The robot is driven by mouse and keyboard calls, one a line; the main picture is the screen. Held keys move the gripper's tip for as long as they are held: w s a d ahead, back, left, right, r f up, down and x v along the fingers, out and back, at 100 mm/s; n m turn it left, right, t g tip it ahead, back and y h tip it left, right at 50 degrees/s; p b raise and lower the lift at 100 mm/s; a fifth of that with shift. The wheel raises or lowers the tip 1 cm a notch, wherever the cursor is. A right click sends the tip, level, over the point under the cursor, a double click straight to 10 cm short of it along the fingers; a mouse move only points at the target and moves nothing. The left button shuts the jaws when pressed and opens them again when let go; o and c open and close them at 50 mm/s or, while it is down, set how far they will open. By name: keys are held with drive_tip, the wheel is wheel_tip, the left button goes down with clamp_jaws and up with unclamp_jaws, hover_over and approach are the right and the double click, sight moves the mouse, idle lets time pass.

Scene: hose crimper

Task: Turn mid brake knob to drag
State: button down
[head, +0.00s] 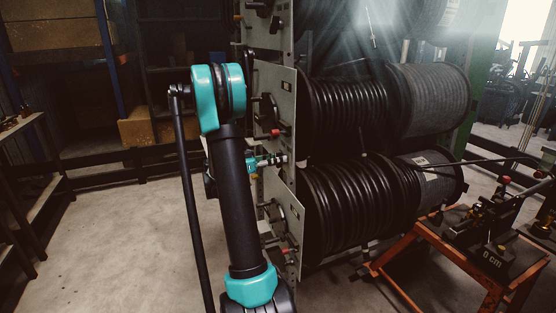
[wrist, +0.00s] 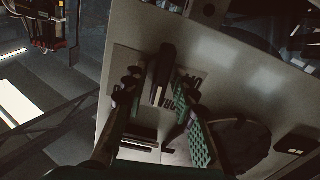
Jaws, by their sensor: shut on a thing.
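The mid brake knob (wrist: 162,72) shows in the wrist view as a dark bar-shaped knob on a light label plate (wrist: 122,62). The plate is on the grey side panel of the hose rack. My gripper (wrist: 157,84) has one finger on each side of the knob and is shut on it. In the head view my gripper (head: 273,160) reaches the lower part of the middle side panel (head: 285,100). The knob itself is hidden there.
Black hose reels (head: 345,110) stand right of the panels. A red-tipped part (head: 275,133) sits on the middle panel just above my gripper. An orange stand (head: 425,240) with a crimping device is at the right. Floor at the left (head: 110,235) is clear.

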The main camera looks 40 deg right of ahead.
drive_tip(key=shift+w+n, duration=0.15)
drive_tip(key=shift+n, duration=2.05)
drive_tip(key=shift+f, duration=0.1)
drive_tip(key=c, duration=1.5)
unclamp_jaws()
drive_tip(key=shift+c, duration=0.2)
drive_tip(key=v, duration=1.2)
